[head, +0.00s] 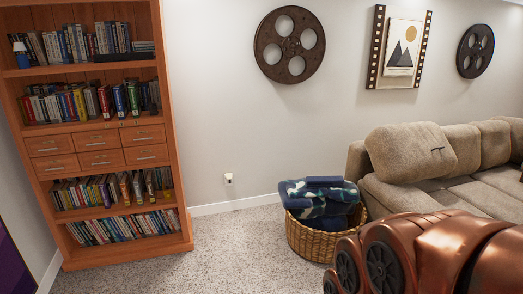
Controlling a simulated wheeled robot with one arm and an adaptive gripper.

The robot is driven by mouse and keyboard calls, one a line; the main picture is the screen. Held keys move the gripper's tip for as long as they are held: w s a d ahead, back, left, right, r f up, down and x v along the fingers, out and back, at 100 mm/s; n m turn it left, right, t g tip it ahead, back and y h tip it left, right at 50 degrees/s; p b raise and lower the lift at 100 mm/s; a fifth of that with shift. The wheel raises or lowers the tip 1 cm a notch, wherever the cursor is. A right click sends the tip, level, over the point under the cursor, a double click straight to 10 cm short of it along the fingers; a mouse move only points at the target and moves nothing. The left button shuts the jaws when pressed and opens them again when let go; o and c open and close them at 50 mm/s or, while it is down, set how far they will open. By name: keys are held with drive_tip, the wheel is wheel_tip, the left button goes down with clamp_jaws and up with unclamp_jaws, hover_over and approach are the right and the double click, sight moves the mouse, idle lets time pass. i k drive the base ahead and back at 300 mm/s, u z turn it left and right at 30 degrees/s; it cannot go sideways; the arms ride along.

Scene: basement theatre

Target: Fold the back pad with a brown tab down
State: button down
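A beige back pad (405,155) stands raised and tilted at the near left end of the beige sofa (440,198). A small dark mark (437,149) shows on its right side; it may be the brown tab, but it is too small for me to tell its colour. More back pads (462,146) stand along the sofa to the right. My copper-coloured arm covers the lower right corner and hides the near part of the sofa. My gripper cannot be seen.
An orange-brown bookcase (100,165) stands at the left wall. The carpet (215,255) between bookcase and basket is clear.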

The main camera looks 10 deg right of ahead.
sight(403, 153)
drive_tip(key=i, duration=0.25)
drive_tip(key=z, duration=1.5)
drive_tip(key=i, duration=3.6)
drive_tip(key=u, duration=1.15)
